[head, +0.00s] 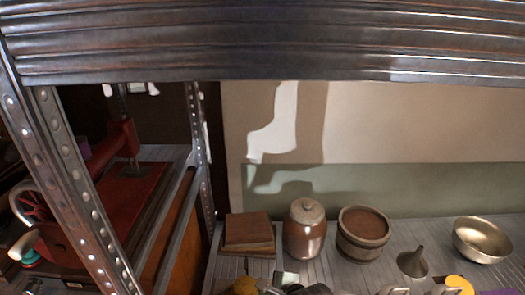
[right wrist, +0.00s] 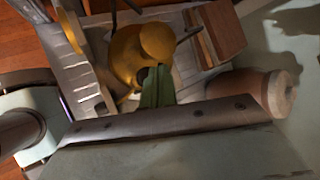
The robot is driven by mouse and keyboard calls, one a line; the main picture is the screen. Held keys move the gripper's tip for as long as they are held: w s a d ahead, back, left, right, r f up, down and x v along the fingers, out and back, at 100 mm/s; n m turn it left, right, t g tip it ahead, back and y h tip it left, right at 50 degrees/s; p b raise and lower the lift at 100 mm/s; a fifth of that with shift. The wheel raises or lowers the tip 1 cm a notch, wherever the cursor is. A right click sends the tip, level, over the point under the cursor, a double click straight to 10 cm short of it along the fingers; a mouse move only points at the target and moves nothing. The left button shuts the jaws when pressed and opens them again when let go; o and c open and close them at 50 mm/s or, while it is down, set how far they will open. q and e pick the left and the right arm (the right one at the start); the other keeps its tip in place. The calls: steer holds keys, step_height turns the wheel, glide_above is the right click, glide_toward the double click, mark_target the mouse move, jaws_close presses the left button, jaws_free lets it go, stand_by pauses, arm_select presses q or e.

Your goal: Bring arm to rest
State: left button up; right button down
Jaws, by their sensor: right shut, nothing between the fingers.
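My right gripper shows in the right wrist view, its green fingers (right wrist: 157,86) together and holding nothing. They overlap a yellow-brown rounded vessel (right wrist: 128,50) in the picture; I cannot tell whether they touch it. My left gripper is in neither view. In the head view no arm can be made out clearly; only dark shapes are cut off at the bottom edge.
A slatted shelf (head: 340,275) holds brown boxes (head: 248,229), a lidded jar (head: 305,232), a wooden tub (head: 362,235), a funnel (head: 412,263) and a brass bowl (head: 482,240). A metal upright (head: 70,170) and upper beam (head: 260,45) frame it. A red machine (head: 118,145) stands left.

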steer(key=s+d+r+n+g+h, duration=0.2)
steer(key=s+d+r+n+h, duration=0.15)
steer(key=s+d+n, duration=0.8)
steer(key=s+d+r+n+g+h, duration=0.15)
steer(key=s+d+r+n, duration=0.35)
steer(key=s+d+n, duration=0.65)
steer(key=s+a+f+m+b, duration=0.1)
steer(key=s+f+b, duration=0.15)
steer(key=f, duration=0.85)
steer(key=s+f+m+b, duration=0.1)
steer(key=f+b, duration=0.2)
steer(key=f, duration=0.9)
steer(key=s+a+f+m+b, duration=0.1)
steer(key=s+f+b, duration=0.15)
steer(key=f, duration=0.85)
steer(key=s+d+f+g+b, duration=0.1)
steer(key=s+f+b, duration=0.2)
steer(key=s+f, duration=0.4)
steer(key=s+d+f+g+h+b, duration=0.1)
steer(key=s+f+b, duration=0.3)
steer(key=s+f, duration=0.4)
step_height(320, 180, down, 6)
steer(key=shift+d+r+n, duration=0.1)
steer(key=shift+d+n, duration=0.2)
steer(key=shift+d, duration=0.05)
